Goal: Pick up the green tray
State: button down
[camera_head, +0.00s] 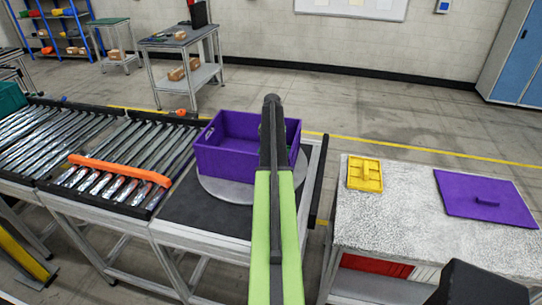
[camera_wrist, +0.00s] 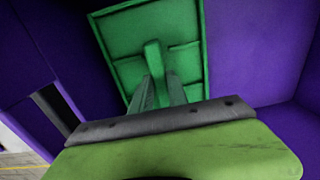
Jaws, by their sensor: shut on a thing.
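The green tray (camera_wrist: 185,32) shows in the wrist view, inside the purple crate (camera_wrist: 258,45). It has a raised handle in the middle and low ridges. My gripper (camera_wrist: 163,92) is shut on the tray's handle, with a finger on either side of it. I cannot tell whether the tray rests on the crate's floor or is lifted off it. In the head view the purple crate (camera_head: 222,163) stands on a round grey plate (camera_head: 212,190), and my green arm reaches over it. The tray and my fingertips are hidden there.
A roller conveyor (camera_head: 60,135) with an orange bar (camera_head: 120,170) lies to the left. On the right, a speckled table (camera_head: 390,215) holds a yellow tray (camera_head: 365,174) and a purple lid-like panel (camera_head: 488,198). A cart (camera_head: 185,40) with boxes stands behind. The table between the two panels is clear.

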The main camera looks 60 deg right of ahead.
notch_tip(320, 180, up, 10)
jog(key=p, duration=0.9)
jog(key=shift+f, duration=0.15)
